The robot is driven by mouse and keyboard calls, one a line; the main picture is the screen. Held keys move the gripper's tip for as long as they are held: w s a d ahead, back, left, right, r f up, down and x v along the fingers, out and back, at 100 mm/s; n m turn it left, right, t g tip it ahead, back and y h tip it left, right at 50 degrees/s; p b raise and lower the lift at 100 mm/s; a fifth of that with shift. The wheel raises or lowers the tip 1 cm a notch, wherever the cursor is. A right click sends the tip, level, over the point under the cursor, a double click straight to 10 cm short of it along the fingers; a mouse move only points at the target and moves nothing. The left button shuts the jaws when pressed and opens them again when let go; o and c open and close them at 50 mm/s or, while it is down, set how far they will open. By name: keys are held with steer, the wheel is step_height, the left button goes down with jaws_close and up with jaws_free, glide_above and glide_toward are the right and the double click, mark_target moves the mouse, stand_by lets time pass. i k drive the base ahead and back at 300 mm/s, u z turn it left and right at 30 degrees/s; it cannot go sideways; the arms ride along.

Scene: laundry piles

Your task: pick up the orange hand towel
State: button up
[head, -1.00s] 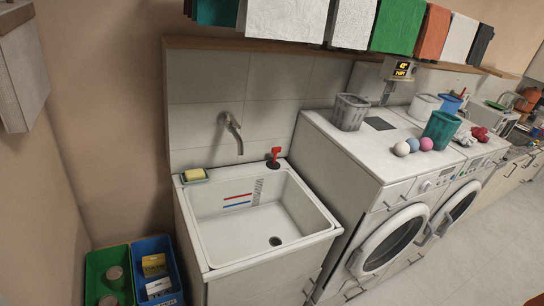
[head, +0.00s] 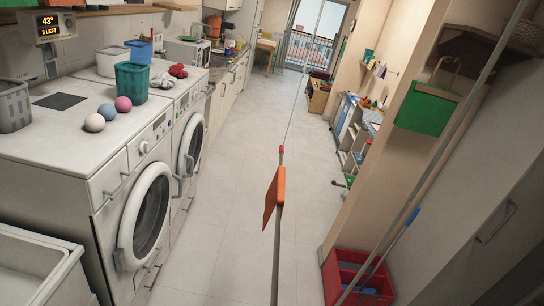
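Only thin hems of the row of hanging towels show at the top left edge. A strip of orange there looks like the bottom of the orange hand towel (head: 62,2), beside a green one (head: 18,3); the rest is cut off. A separate orange flat piece (head: 274,196) is on a thin upright pole in mid-picture; I cannot tell whether it is cloth. My gripper is not in view.
Two white washing machines (head: 150,205) stand at the left, with baskets and balls on top. A red divided bucket (head: 350,280) with a mop stands at the lower right. The pole stands in the aisle; tiled floor (head: 225,225) is open around it.

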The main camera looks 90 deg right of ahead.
mark_target(274, 195)
steer(key=z, duration=2.2)
